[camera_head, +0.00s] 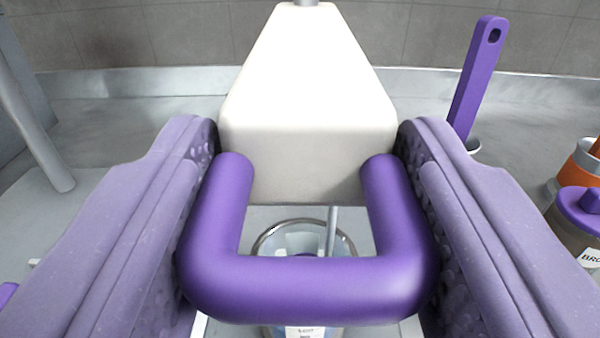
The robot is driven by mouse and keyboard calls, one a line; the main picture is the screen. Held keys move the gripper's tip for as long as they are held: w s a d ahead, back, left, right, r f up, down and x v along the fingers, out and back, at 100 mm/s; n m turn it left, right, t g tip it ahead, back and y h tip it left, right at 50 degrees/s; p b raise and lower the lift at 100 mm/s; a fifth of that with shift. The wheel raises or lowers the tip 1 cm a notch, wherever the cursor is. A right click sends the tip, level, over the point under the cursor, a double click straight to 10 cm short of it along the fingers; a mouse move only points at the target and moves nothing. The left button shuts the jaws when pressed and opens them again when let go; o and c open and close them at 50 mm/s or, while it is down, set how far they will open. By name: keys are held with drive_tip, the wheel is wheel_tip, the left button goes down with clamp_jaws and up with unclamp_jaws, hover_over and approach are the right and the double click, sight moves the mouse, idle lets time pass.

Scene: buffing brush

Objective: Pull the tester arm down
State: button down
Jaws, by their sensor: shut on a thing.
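The tester arm (308,110) is a cream-white tapered block in the upper middle of the head camera view. A thick purple U-shaped handle (305,285) sticks out of its near face toward me. My gripper (308,240) has its two padded purple fingers on the left and right outer sides of the handle, shut on it. A glass beaker (345,245) with a label stands below and behind the handle. The handle and block hide part of it. A thin grey rod shows at the beaker, below the block.
A purple-handled tool (478,80) stands upright at the back right. A jar with a purple lid (580,208) and an orange-banded container (578,165) stand at the right edge. A grey post (35,130) rises at the left. Grey counter lies clear behind, up to a tiled wall.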

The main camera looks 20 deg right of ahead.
drive_tip(key=shift+d+f, duration=0.1)
drive_tip(key=shift+f, duration=0.7)
drive_tip(key=c, duration=0.6)
unclamp_jaws()
drive_tip(key=shift+d, duration=0.1)
drive_tip(key=shift+r, duration=0.15)
drive_tip(key=shift+s, duration=0.15)
drive_tip(key=p+v, duration=0.1)
drive_tip(key=v, duration=0.6)
drive_tip(key=shift+s+a+p, duration=0.2)
drive_tip(key=shift+s+p, duration=0.05)
drive_tip(key=shift+p, duration=0.1)
